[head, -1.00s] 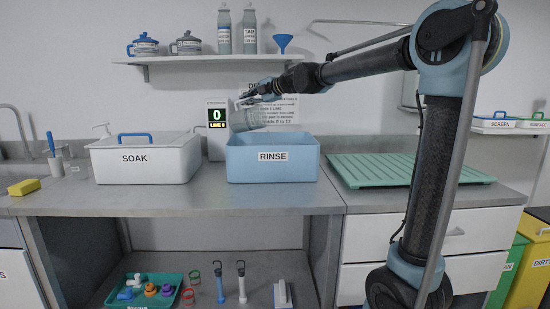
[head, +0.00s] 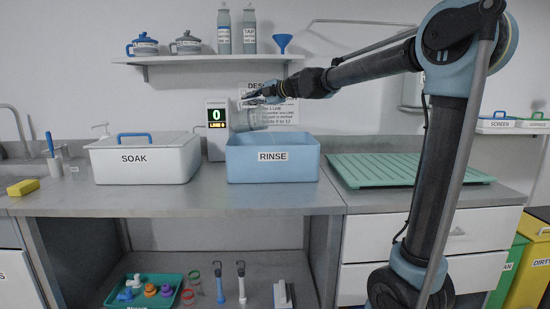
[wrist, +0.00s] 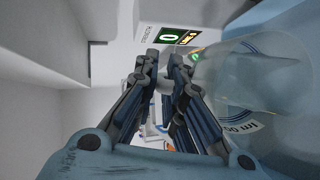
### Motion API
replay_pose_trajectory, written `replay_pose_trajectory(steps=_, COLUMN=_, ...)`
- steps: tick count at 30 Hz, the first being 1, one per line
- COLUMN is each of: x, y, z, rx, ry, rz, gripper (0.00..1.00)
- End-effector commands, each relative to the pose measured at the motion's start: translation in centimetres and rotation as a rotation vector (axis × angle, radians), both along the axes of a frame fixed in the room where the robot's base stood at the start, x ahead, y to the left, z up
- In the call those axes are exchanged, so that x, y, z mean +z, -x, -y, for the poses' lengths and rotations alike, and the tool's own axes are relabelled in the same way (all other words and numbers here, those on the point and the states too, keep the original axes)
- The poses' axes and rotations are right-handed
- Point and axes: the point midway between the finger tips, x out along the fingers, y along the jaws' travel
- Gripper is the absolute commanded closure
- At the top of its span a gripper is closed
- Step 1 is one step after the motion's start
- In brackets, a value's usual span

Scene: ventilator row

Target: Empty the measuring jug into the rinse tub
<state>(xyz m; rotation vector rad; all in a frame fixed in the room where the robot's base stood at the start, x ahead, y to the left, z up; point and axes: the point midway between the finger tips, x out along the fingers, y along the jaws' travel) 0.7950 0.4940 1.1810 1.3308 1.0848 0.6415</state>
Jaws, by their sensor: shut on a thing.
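The measuring jug (head: 249,118) is clear and greyish. It is held tipped well over, nearly on its side, above the left part of the rinse tub. My gripper (head: 257,97) is at the jug's upper side and is shut on it, probably on its handle, though the grip is small in the head view. In the wrist view my gripper's fingers (wrist: 166,62) point away, with the see-through jug (wrist: 248,75) close on their right. The blue rinse tub (head: 273,172), labelled RINSE, stands on the counter. Its inside and any liquid are hidden from view.
A display reading 0 (head: 216,131) stands behind, between the tubs. The white SOAK tub (head: 146,163) with its lid is left of the rinse tub. A green draining mat (head: 405,170) lies to the right. A shelf (head: 205,59) with pots and bottles hangs above.

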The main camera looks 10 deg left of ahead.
Motion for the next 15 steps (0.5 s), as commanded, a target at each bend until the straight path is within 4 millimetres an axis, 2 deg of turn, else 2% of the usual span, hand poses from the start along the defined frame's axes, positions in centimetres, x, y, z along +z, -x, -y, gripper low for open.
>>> replay_pose_trajectory(steps=15, x=0.05, y=0.21, z=0.30, rx=0.003, ry=-0.035, rz=0.001, gripper=1.00)
